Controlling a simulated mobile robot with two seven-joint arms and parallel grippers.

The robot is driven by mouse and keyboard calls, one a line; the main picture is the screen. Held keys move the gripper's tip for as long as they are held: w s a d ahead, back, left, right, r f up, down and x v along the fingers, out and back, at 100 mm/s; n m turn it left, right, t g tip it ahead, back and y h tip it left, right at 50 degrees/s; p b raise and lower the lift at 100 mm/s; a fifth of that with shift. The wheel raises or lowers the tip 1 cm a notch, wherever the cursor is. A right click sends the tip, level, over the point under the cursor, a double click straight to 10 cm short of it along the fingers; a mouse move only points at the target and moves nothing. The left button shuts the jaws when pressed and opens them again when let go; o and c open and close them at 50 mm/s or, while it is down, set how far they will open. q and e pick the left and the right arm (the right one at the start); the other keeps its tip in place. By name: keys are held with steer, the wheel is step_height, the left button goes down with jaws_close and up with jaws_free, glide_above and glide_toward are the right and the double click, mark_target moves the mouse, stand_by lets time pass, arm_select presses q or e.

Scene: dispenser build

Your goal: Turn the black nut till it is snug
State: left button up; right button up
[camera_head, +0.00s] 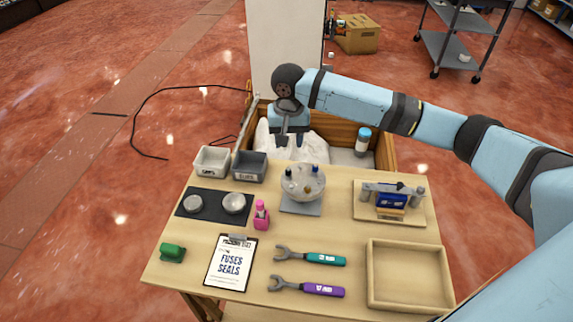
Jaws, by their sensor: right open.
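My right gripper (291,139) points down with its fingers apart and nothing between them. It is just behind the round grey turntable (303,193) in the picture, near the table's back edge. The turntable stands on a grey plate and bears small blue and pale pieces. No black nut can be made out for certain at this size. A wooden board (362,219) at the right carries a grey fixture with a blue block and a small dark piece on top. A teal wrench (318,259) and a purple wrench (315,290) lie in front. My left gripper is out of view.
A white bin (212,161) and a dark grey bin (249,166) stand at the back left. A dark mat (207,217) holds two round dishes. A pink bottle (261,215), a clipboard (231,265), a green object (172,252) and an empty wooden tray (371,270) take up more room.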

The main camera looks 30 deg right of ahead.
mark_target(288, 170)
step_height(288, 170, down, 11)
steer(key=shift+r+b, duration=0.1)
steer(key=shift+b, duration=0.3)
steer(key=shift+r, duration=0.1)
jaws_close()
